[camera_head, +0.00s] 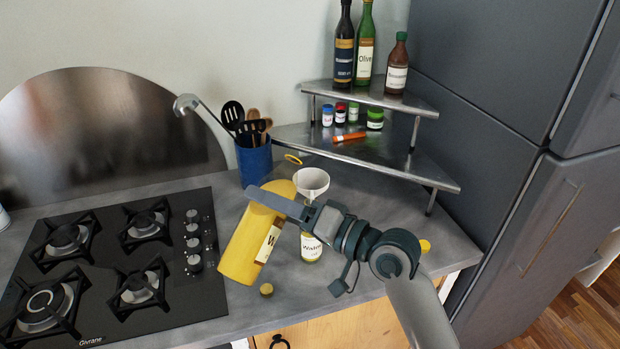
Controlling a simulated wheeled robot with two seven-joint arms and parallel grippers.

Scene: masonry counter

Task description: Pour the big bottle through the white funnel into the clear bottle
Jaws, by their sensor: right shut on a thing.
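The big yellow bottle (241,251) with a white label is tilted, its top leaning right toward the funnel. My right gripper (277,203) is shut on its upper part, above the counter. The white funnel (311,179) sits just right of the bottle's top, wide mouth up. The clear bottle (311,249) stands upright under the funnel, with a label and yellowish contents low down. My right gripper hides its upper part and the funnel's lower end. Whether liquid is flowing cannot be told. My left gripper is not in view.
A black gas hob (205,290) lies left of the bottles. A blue utensil holder (254,163) stands behind. A metal corner shelf (440,180) with bottles and small jars is behind right.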

